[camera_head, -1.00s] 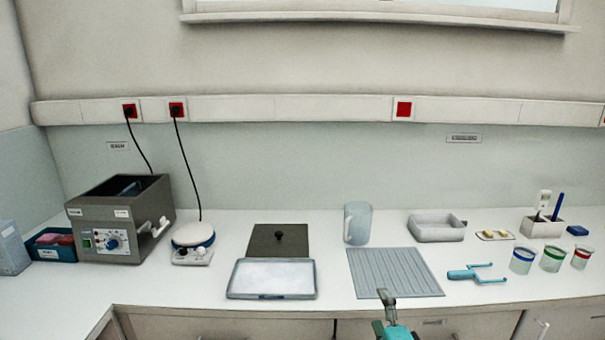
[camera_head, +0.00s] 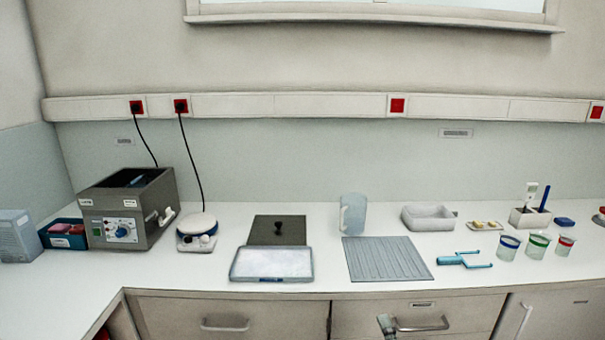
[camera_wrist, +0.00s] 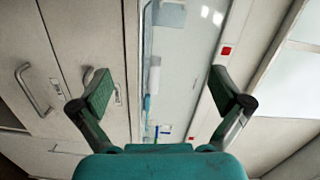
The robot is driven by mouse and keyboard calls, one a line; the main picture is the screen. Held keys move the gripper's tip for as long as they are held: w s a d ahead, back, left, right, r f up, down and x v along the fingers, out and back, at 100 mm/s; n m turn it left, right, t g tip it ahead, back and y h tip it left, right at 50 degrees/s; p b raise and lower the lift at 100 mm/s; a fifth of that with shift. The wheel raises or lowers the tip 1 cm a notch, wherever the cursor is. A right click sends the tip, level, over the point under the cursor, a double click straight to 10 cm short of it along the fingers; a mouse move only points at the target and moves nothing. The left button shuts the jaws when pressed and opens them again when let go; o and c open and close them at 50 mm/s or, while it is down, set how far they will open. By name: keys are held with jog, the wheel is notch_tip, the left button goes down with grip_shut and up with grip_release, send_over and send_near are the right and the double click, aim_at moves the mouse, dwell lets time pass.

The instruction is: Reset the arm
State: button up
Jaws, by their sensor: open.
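My gripper (camera_wrist: 160,92) is open and empty in the wrist view, its two green-padded fingers spread wide. Through them show the counter and wall, turned sideways, and the drawer fronts on the left. In the head view only the tip of my gripper (camera_head: 386,325) shows at the bottom edge, in front of the drawers and below the counter's front edge. It touches nothing that I can see.
Drawer handles (camera_head: 422,325) jut below.

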jog(key=s+f+n+g+h, duration=0.1)
jog(key=s+f+n, duration=0.4)
jog(key=s, duration=0.8)
jog(key=s+f+n+g+h, duration=0.15)
jog(key=s+f, duration=0.45)
jog(key=s, duration=0.7)
jog(key=s+r+n, duration=0.2)
jog(key=s+n, duration=0.2)
jog(key=s, duration=0.7)
jog(key=s+r+n, duration=0.3)
jog(key=s+n, duration=0.2)
jog(key=s, duration=0.6)
jog(key=shift+s+r+y, duration=0.25)
jog(key=shift+s+y, duration=0.15)
jog(key=shift+y, duration=0.05)
